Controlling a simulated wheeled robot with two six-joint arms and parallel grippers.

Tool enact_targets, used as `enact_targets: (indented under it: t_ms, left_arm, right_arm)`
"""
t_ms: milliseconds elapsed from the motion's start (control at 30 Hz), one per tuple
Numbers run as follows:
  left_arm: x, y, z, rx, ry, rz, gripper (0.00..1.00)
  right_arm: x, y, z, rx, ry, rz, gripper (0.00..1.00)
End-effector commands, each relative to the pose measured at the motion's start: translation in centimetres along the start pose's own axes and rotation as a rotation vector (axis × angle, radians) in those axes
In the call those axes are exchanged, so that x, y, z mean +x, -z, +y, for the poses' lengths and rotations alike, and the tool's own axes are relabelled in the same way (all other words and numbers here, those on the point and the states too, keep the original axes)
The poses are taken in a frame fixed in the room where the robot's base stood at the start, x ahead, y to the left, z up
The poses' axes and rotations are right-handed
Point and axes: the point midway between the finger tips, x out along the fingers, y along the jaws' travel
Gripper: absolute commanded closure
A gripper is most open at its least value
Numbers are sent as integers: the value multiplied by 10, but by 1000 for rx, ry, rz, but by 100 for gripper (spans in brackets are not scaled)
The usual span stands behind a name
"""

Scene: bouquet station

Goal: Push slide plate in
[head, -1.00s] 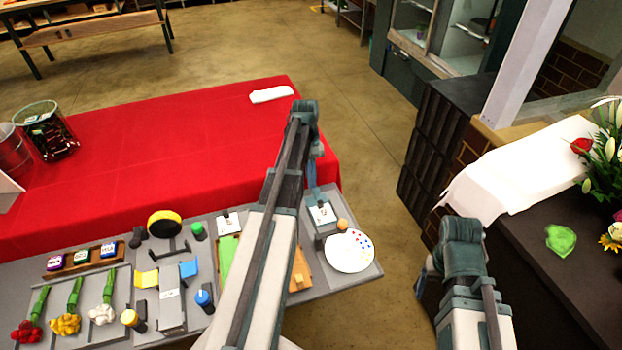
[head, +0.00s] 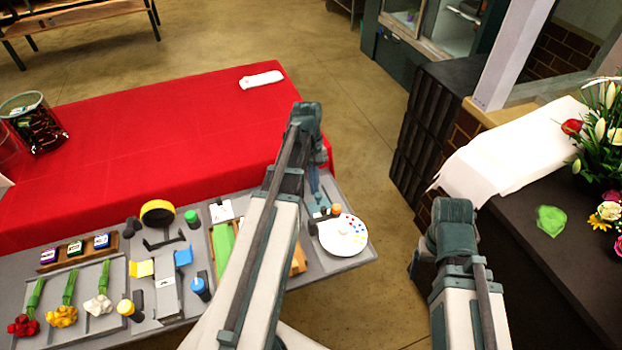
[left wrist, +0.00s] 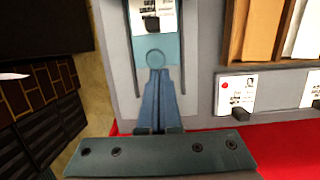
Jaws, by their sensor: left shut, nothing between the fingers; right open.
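The slide plate looks to be the pale teal plate (left wrist: 172,48) with a round mark, lying between grey rails in the left wrist view. A white card with a dark knob (left wrist: 152,22) is beyond the mark. My left gripper (left wrist: 157,73) is shut and empty, its tips at the near edge of the round mark; I cannot tell whether they touch the plate. In the head view my left gripper (head: 319,206) points down at the right end of the grey board, hiding most of the slide there. My right gripper (head: 414,265) is only partly seen, apart from the board at the right.
A round white palette (head: 343,238) with coloured dots lies right beside my left gripper. The grey board (head: 190,318) holds flowers, bottles and stamps at left. A red cloth (head: 130,150) covers the table behind. A dark counter (head: 520,240) with flowers stands at right.

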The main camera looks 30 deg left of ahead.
Motion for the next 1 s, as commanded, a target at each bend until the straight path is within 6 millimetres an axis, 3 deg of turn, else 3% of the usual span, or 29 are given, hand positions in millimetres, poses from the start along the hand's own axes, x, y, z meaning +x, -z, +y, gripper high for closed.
enact_targets:
  t_ms: [267, 467, 1000]
  left_arm:
    - [-1, -3, 0, 3, 0, -7, 100]
    - [-13, -4, 1, 4, 0, -8, 100]
    - [-88, -4, 5, 6, 1, -1, 100]
  right_arm:
    - [-1, 0, 0, 0, 0, 0, 22]
    - [-13, -1, 1, 0, 0, 0, 22]
    - [-86, -5, 8, 0, 0, 0, 22]
